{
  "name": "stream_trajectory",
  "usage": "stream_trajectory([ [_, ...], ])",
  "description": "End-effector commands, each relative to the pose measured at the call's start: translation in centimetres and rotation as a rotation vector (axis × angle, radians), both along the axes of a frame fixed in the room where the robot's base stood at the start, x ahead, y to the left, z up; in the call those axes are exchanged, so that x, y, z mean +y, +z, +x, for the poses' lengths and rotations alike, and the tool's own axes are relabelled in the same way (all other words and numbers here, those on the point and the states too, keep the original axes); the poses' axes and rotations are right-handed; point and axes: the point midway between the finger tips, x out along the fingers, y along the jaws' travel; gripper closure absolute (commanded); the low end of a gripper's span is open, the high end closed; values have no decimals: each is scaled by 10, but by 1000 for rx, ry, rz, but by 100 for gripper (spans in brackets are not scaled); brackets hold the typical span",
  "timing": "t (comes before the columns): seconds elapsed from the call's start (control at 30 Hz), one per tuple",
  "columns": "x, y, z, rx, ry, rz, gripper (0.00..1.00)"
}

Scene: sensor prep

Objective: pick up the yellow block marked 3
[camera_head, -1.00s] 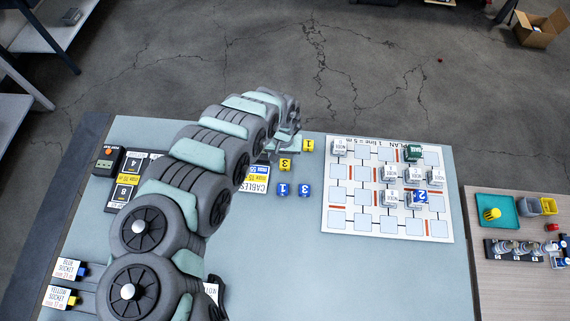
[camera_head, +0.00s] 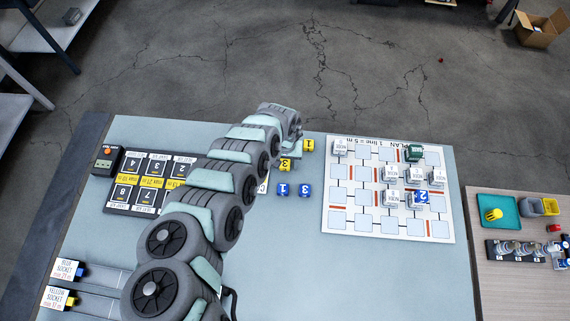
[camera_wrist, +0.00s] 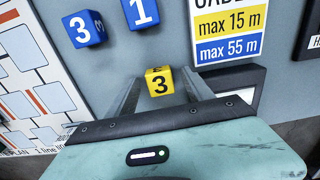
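The yellow block marked 3 (camera_wrist: 160,81) shows in the wrist view just beyond and between the fingertips of my gripper (camera_wrist: 161,88). The fingers are open, with a gap on each side of the block. I cannot tell the exact height of the fingertips over the block.
Blue blocks marked 1 (camera_head: 283,190) and 3 (camera_head: 304,190) stand close by. A yellow block marked 1 (camera_head: 308,146) is behind, to the right. The white plan board (camera_head: 385,232) with several node pieces lies to the right. The front right of the table is clear.

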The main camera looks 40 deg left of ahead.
Motion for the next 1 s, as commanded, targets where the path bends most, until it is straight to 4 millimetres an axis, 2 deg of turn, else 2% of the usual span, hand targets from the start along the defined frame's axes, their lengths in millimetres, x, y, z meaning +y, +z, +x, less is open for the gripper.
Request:
stream_trajectory([
  [0.07, 0, 0, 0, 0, 0, 0, 46],
  [0.73, 0, 0, 0, 1, 0, -1, 100],
  [1.0, 0, 0, 0, 1, 0, -1, 100],
])
